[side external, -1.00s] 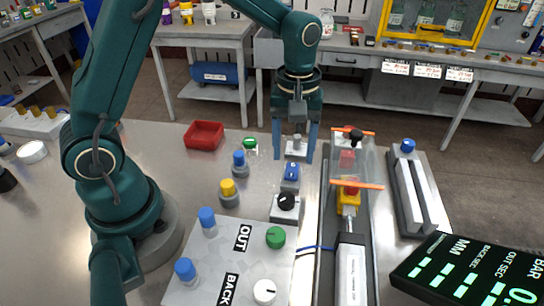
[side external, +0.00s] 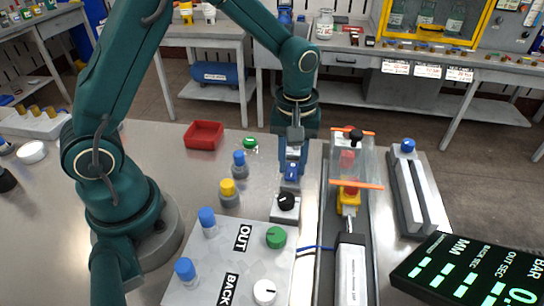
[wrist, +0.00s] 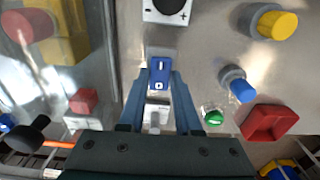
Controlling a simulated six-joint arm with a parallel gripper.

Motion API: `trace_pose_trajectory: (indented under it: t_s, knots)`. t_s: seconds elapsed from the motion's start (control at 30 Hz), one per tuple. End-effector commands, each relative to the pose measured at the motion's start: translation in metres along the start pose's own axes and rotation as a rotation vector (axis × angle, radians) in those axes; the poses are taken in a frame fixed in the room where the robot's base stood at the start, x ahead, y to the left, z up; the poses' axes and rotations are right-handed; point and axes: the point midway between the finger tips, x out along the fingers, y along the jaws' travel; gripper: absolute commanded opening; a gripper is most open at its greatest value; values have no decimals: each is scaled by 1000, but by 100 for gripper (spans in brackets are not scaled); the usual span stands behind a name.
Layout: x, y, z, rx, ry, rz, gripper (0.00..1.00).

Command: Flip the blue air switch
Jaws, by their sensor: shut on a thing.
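The blue air switch (side external: 291,172) sits on the bench between the conveyor and the row of coloured knobs. In the wrist view its blue rocker (wrist: 161,73) lies between my fingertips, with marks on its face. My gripper (side external: 292,165) points down over the switch, and its fingers are closed in from both sides. In the wrist view my gripper (wrist: 160,78) is shut on the blue switch. Part of the switch body is hidden behind the fingers.
A black knob (side external: 286,202) on a white box stands just in front. A clear-walled conveyor cylinder unit (side external: 349,200) is close on the right. Blue (side external: 239,163) and yellow (side external: 228,193) knobs and a red tray (side external: 204,134) stand to the left.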

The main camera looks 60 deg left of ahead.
Motion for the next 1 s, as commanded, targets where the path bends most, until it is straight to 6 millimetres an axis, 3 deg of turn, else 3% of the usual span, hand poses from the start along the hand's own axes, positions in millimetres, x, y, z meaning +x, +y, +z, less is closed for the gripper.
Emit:
trace_pose_trajectory:
  t_s: [0.3,0.67,0.7,0.77,1.0]
  knots:
    - [0,0,5,3,161,-1,0]
    - [0,0,5,0,178,2,0]
    - [0,0,5,0,178,2,44]
    - [0,0,5,0,177,2,62]
    - [0,0,5,0,176,2,62]
